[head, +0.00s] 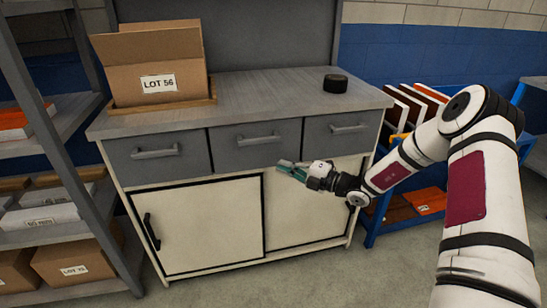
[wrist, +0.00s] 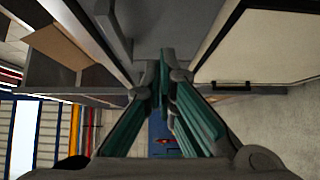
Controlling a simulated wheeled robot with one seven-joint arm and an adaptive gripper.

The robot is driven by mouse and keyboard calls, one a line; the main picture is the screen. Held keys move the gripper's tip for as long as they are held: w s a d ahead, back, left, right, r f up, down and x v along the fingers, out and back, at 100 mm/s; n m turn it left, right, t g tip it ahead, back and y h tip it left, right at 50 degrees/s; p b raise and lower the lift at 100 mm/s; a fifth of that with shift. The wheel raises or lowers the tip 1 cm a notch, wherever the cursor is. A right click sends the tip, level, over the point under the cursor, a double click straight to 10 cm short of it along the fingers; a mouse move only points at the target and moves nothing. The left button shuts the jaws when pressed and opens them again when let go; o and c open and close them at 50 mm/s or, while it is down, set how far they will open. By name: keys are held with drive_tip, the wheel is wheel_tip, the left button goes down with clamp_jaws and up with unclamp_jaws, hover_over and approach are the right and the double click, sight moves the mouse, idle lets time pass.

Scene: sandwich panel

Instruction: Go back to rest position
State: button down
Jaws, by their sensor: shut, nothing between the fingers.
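My gripper (head: 284,168) is in front of the cabinet, just below the right end of the middle drawer (head: 255,143). Its green fingers are shut and empty, pointing left in the head view. In the wrist view the green fingers (wrist: 160,62) come together at their tips with nothing between them. My arm reaches in from the right side of the head view, bent at the elbow, and the gripper hides a small part of the cabinet front.
An open cardboard box marked LOT 56 (head: 158,83) and a black round object (head: 336,83) stand on the worktop (head: 260,93). A shelf (head: 95,155) with boxes stands left. A blue cart (head: 374,223) with panels stands right. Floor (head: 330,280) in front is clear.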

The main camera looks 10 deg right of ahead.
drive_tip(key=s+a+r+n+g+h, duration=0.1)
drive_tip(key=s+a+r+n+g, duration=0.35)
drive_tip(key=s+n, duration=0.45)
drive_tip(key=s+a+r+n+g+h, duration=0.1)
drive_tip(key=s+a+r+n+g, duration=0.25)
drive_tip(key=s+r+n, duration=0.4)
drive_tip(key=s+a+r+n+g+h, duration=0.1)
drive_tip(key=s+a+r+n+g, duration=0.35)
drive_tip(key=s+n, duration=0.55)
drive_tip(key=s+d+r+n+h, duration=0.2)
drive_tip(key=s+d+n+h, duration=0.35)
drive_tip(key=s+n, duration=0.5)
drive_tip(key=s+d+r+n+h, duration=0.1)
drive_tip(key=s+d+n+h, duration=0.6)
drive_tip(key=s, duration=0.7)
wheel_tip(320, 180, up, 20)
drive_tip(key=a+n+t+y+p, duration=0.1)
drive_tip(key=t+p, duration=0.3)
drive_tip(key=p, duration=1.4)
drive_tip(key=shift+w+a+y+p, duration=0.2)
drive_tip(key=shift+a+y+p, duration=0.15)
drive_tip(key=shift+y, duration=0.4)
drive_tip(key=c, duration=2.3)
unclamp_jaws()
